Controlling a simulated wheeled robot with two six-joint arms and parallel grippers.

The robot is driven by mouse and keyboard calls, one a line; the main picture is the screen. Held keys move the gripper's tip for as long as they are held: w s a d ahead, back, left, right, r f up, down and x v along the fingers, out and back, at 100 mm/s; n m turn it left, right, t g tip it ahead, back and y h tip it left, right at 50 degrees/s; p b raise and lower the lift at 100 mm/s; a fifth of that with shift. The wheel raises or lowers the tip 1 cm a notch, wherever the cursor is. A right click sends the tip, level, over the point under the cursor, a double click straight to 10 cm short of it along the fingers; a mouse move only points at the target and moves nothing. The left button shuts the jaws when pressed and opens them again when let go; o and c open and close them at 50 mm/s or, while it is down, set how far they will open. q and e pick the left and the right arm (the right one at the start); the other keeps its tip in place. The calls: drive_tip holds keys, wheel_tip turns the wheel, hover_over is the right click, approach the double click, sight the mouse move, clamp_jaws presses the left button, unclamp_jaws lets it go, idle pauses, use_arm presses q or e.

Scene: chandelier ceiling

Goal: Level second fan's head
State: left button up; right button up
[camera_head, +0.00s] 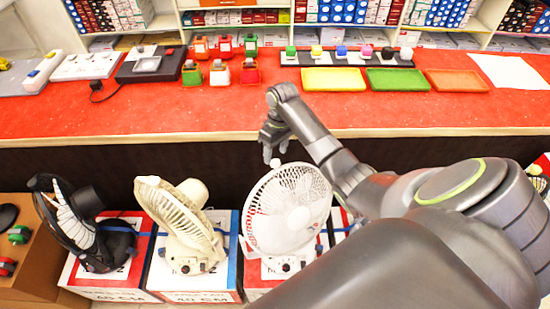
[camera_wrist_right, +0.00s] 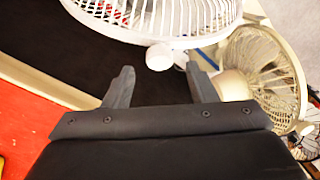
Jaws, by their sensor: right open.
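In the head view, a black fan (camera_head: 80,222), a cream fan (camera_head: 182,222) and a white fan (camera_head: 288,212) stand in a row from left to right. The cream fan's head is tilted; the white fan's round grille leans back, facing partly upward. My right gripper (camera_head: 275,150) is just above the top of the white fan, open and empty. In the right wrist view, my right gripper (camera_wrist_right: 160,68) has its fingers apart, with the white fan's round white knob (camera_wrist_right: 159,57) showing between their tips. The cream fan (camera_wrist_right: 262,75) is right of them. My left gripper is out of view.
The fans stand on printed boxes (camera_head: 110,280) below a red counter (camera_head: 180,112). The counter holds tape dispensers, switch boards and coloured trays (camera_head: 397,80). A brown carton (camera_head: 30,280) is at the far left. My right arm covers the lower right.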

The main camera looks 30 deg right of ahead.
sight(275, 161)
drive_tip(key=shift+a+f, duration=0.15)
drive_tip(key=shift+f, duration=1.35)
drive_tip(key=shift+c, duration=0.2)
clamp_jaws()
